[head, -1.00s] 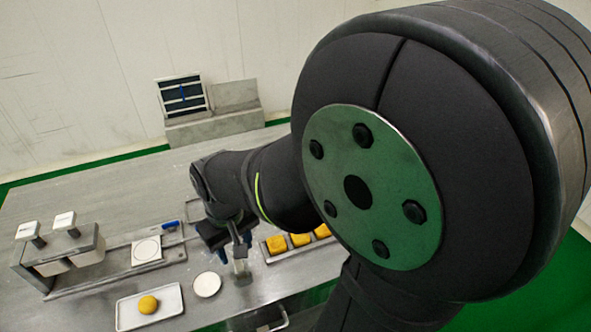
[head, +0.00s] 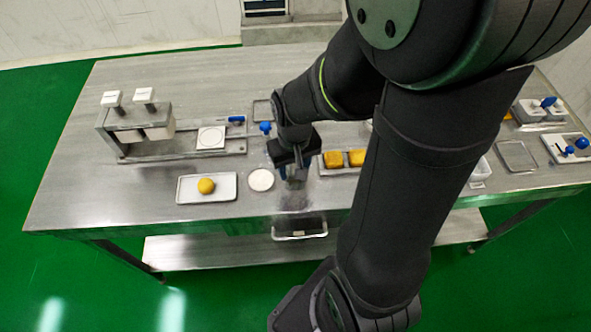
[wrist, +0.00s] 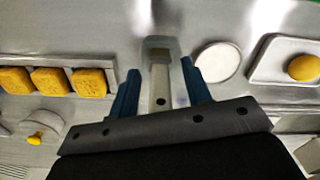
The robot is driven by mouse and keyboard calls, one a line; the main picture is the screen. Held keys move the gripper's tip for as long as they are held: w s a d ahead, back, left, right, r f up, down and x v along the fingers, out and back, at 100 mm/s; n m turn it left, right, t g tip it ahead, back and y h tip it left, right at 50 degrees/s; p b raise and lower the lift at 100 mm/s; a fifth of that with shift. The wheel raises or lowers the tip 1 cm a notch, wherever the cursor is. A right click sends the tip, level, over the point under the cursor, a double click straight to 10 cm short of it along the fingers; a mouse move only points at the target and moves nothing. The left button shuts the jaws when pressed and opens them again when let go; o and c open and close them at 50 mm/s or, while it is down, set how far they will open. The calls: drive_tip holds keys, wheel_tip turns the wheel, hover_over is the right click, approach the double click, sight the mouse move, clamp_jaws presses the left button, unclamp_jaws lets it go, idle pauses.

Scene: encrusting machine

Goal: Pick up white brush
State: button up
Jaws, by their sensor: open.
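A pale, narrow upright piece, which looks like the white brush (wrist: 159,82), stands between my gripper's two blue fingers in the wrist view. My gripper (wrist: 160,68) is open around it, with a gap visible on the right side; contact on the left side is hard to judge. In the head view, my gripper (head: 293,176) points down at the table, just right of a white round disc (head: 261,180). The brush is small and blurred there, and its lower end is hard to make out.
A tray with a yellow ball (head: 206,186) lies left of the disc. A tray of yellow cakes (head: 335,160) sits close right of my gripper. A press-like machine (head: 140,125) stands at the left. The front table edge (head: 290,212) is near.

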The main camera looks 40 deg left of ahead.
clamp_jaws()
drive_tip(key=shift+r, duration=0.15)
drive_tip(key=shift+r, duration=0.65)
wheel_tip(320, 180, up, 2)
drive_tip(key=shift+r, duration=0.2)
drive_tip(key=w+d+r, duration=0.5)
drive_tip(key=d+r, duration=0.2)
drive_tip(key=d, duration=0.3)
drive_tip(key=shift+w+d, duration=0.15)
drive_tip(key=shift+d, duration=0.05)
